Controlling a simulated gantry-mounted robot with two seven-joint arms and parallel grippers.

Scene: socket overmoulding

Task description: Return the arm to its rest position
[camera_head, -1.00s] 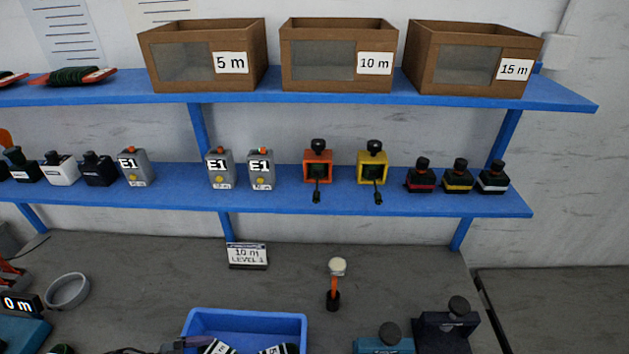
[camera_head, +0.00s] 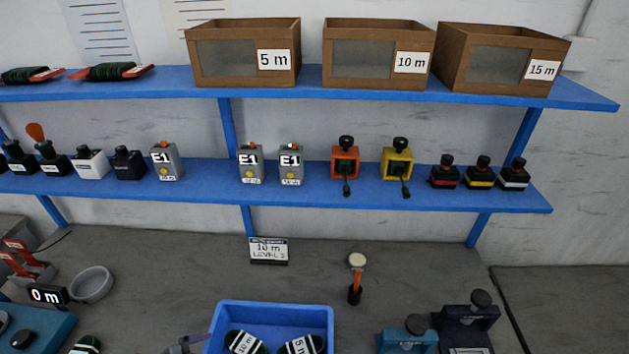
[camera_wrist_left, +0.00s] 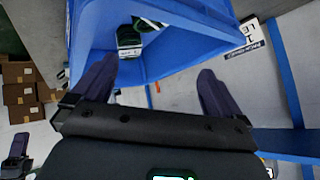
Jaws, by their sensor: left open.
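In the wrist view my left gripper (camera_wrist_left: 158,68) is open, its two dark purple fingers apart with nothing between them. Beyond the fingers is the blue bin (camera_wrist_left: 185,50), which holds a dark roll with a white label (camera_wrist_left: 130,38). In the head view the blue bin (camera_head: 270,306) stands at the bottom middle, with labelled rolls (camera_head: 302,345) inside. A small purple-grey part just left of the bin looks like my left gripper's tip (camera_head: 186,345). A dark purple shape at the wrist view's lower left looks like my right gripper (camera_wrist_left: 18,146); its jaws are unclear.
A blue shelf (camera_head: 330,200) holds several small devices, and an upper shelf carries open boxes labelled 5 m (camera_head: 240,60), 10 m (camera_head: 375,60) and 15 m (camera_head: 500,60). On the grey bench are a round dish (camera_head: 92,284), a sign (camera_head: 268,250) and an upright orange-handled tool (camera_head: 356,280).

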